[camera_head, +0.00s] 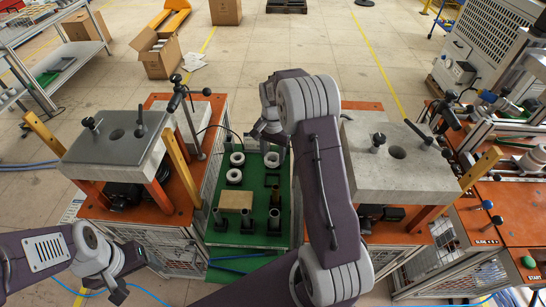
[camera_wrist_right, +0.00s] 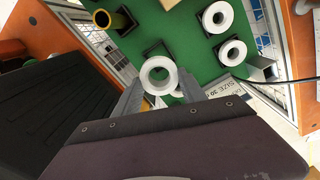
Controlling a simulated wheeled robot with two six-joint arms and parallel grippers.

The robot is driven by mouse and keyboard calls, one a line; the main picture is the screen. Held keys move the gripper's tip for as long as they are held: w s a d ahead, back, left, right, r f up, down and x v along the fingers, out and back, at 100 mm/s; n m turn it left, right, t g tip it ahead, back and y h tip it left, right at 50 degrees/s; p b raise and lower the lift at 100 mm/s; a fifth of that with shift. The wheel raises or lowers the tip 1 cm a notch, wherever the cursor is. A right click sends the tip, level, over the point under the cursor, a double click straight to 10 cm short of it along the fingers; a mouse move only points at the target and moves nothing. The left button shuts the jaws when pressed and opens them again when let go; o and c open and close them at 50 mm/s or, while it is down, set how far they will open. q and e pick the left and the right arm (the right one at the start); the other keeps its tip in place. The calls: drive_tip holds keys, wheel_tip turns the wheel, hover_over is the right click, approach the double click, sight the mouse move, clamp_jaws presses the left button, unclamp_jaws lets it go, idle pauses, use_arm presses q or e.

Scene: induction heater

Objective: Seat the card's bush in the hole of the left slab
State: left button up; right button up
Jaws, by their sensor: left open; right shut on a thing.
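My right gripper (camera_head: 270,138) is over the far end of the green board. In the right wrist view it is shut on a white ring-shaped bush (camera_wrist_right: 158,75), its bore facing the camera. A white card (camera_wrist_right: 226,86) behind it reads "SIZE: 30"; the rest is hidden. Other white bushes (camera_wrist_right: 217,17) (camera_wrist_right: 232,53) stand on the green board. My left gripper (camera_head: 118,290) is open and empty at the lower left, away from the slab.
The green board (camera_head: 215,252) lies between the two slab stations and carries dark posts (camera_head: 274,218) and a tan block (camera_head: 236,201). Clamp posts (camera_head: 139,122) rise from the left slab near its hole. A tall lever (camera_head: 180,95) stands behind it. The right slab (camera_head: 365,165) also has a hole.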

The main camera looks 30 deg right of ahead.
wheel_tip(320, 180, up, 7)
drive_tip(key=p, duration=0.6)
drive_tip(key=shift+a, duration=0.1)
